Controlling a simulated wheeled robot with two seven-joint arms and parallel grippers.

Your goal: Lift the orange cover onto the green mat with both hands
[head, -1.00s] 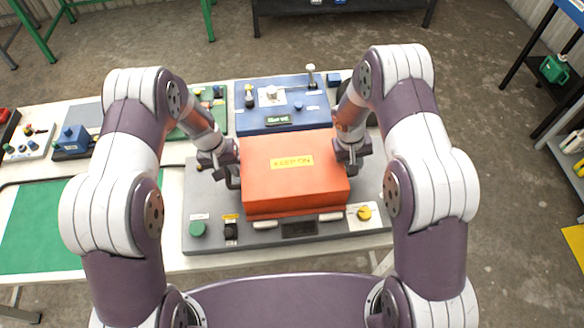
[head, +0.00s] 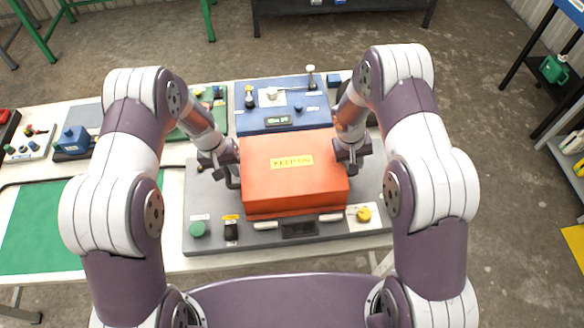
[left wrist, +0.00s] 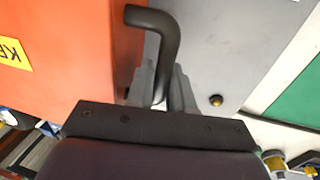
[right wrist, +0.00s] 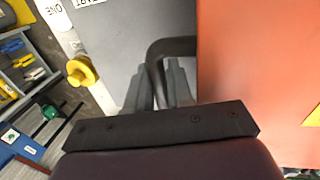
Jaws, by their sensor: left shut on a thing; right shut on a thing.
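The orange cover (head: 293,185) with a yellow "KEEP ON" label sits over the grey panel (head: 205,240) in front of me. Its sides fill parts of the left wrist view (left wrist: 60,60) and the right wrist view (right wrist: 255,70). My left gripper (head: 230,172) is shut on the black handle (left wrist: 160,40) on the cover's left side. My right gripper (head: 350,158) is shut on the black handle (right wrist: 165,48) on its right side. The green mat (head: 45,225) lies flat on the table to the left, partly hidden by my left arm. I cannot tell any gap under the cover.
A green knob (head: 197,229), a black switch (head: 231,230) and a yellow knob (head: 363,214) stand along the panel's front. A blue panel (head: 290,105) with upright levers stands behind the cover. A blue box (head: 74,139) stands beyond the mat. The mat's visible area is clear.

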